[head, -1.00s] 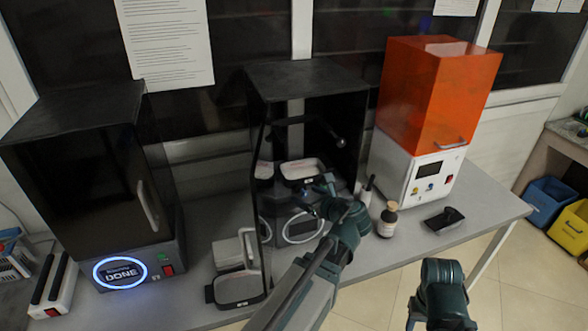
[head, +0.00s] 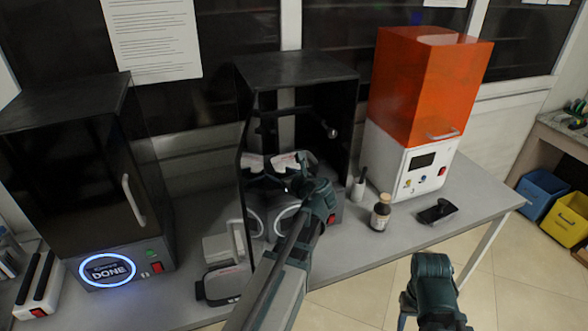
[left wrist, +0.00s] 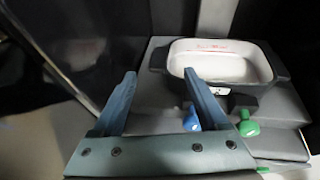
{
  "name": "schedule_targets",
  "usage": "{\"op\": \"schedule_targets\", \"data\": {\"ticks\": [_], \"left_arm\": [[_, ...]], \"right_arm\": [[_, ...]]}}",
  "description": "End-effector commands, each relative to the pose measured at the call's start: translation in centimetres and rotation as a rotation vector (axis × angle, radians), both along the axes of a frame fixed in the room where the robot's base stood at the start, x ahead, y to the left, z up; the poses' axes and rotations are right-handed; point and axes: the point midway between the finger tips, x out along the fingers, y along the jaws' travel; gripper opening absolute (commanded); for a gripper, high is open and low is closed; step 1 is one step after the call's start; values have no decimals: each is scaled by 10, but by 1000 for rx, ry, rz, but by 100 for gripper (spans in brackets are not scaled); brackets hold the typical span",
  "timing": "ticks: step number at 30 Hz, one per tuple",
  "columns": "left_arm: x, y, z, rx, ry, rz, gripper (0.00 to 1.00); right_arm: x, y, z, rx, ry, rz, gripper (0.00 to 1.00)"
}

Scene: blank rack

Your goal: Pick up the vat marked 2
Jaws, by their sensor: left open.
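A dark-rimmed vat with a white inside (head: 283,163) sits inside the open black cabinet in the middle of the bench. In the left wrist view the vat (left wrist: 235,64) rests on a grey ledge, with red writing too blurred to read. My left gripper (left wrist: 160,75) is open and empty, its two fingers apart and pointing at the vat's near left side, apart from its rim as far as I can tell. In the head view my left gripper (head: 287,184) covers part of the vat. A second dark-rimmed vat (head: 222,283) stands on the bench in front; its mark is not legible.
The cabinet's open door (head: 244,215) stands left of my arm. A closed black machine (head: 85,180) shows DONE. A brown bottle (head: 381,213), a black scraper-like item (head: 437,212) and an orange-hooded machine (head: 430,90) stand right. Blue and green knobs (left wrist: 248,126) sit below the ledge.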

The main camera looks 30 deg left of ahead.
Motion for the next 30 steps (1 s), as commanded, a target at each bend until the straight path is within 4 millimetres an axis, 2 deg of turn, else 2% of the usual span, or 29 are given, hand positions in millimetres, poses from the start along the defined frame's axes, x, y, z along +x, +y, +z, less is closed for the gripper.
{"op": "schedule_targets", "data": {"ticks": [7, 16, 23, 24, 26, 30], "left_arm": [[5, 8, -4, 0, -1, 1, 76], [25, 42, -19, 0, 0, 3, 76], [25, 45, -19, 0, -1, 0, 76], [25, 45, -19, 0, -1, 1, 74], [25, 45, -19, 0, -1, 1, 64], [25, 45, -19, 0, -1, 1, 38]], "right_arm": [[0, 0, -4, 0, 0, 0, 50], [0, 0, -19, 0, 0, 0, 50], [0, 0, -19, 0, 0, 0, 50], [0, 0, -19, 0, 0, 0, 50], [0, 0, -19, 0, 0, 0, 50], [0, 0, -19, 0, 0, 0, 50]]}}
